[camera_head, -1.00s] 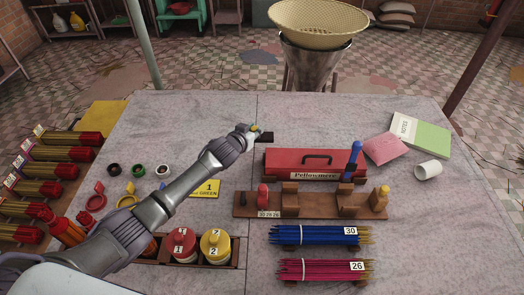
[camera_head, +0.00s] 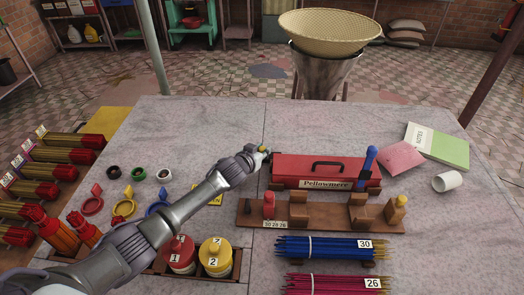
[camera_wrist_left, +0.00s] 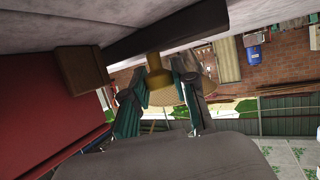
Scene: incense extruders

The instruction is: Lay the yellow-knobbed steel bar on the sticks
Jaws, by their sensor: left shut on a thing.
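My left gripper (camera_head: 262,151) is beside the back left corner of the red toolbox. In the left wrist view its two fingers (camera_wrist_left: 158,88) are closed around a yellow, brass-like knob (camera_wrist_left: 154,66). The knob is joined to a long dark steel bar (camera_wrist_left: 170,32), which lies across the top of that view. In the head view the knob (camera_head: 263,148) is a small yellow spot, and the bar is mostly hidden. A bundle of blue sticks (camera_head: 320,248) tagged 30 and a bundle of pink sticks (camera_head: 325,284) tagged 26 lie at the front right. My right gripper is out of view.
Red and yellow lidded jars (camera_head: 215,252) stand front left. The tabletop behind the toolbox is clear.

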